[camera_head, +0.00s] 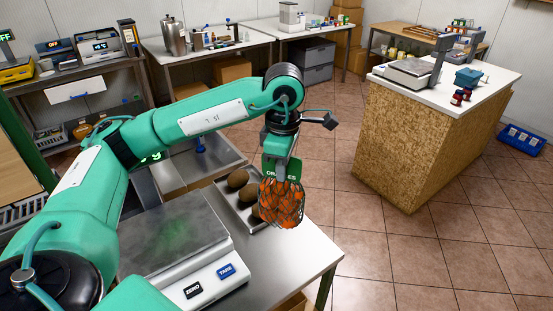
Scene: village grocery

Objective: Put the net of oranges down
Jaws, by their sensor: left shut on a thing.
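The net of oranges (282,203) is an orange mesh bag with a green label at its top. My left gripper (280,165) is shut on the label end, and the net hangs below it. The net appears in front of the right part of a metal tray and near the right edge of the steel table (290,262). I cannot tell how high it is above the table or whether it touches anything. The fingertips are partly hidden by the label. My right gripper is not in view.
A scale (185,245) with ZERO and TARE buttons takes up the table's left part. A metal tray (226,203) holds brown round items (238,179) beside the net. The table's front right is bare. A wooden counter (420,135) stands across open tiled floor.

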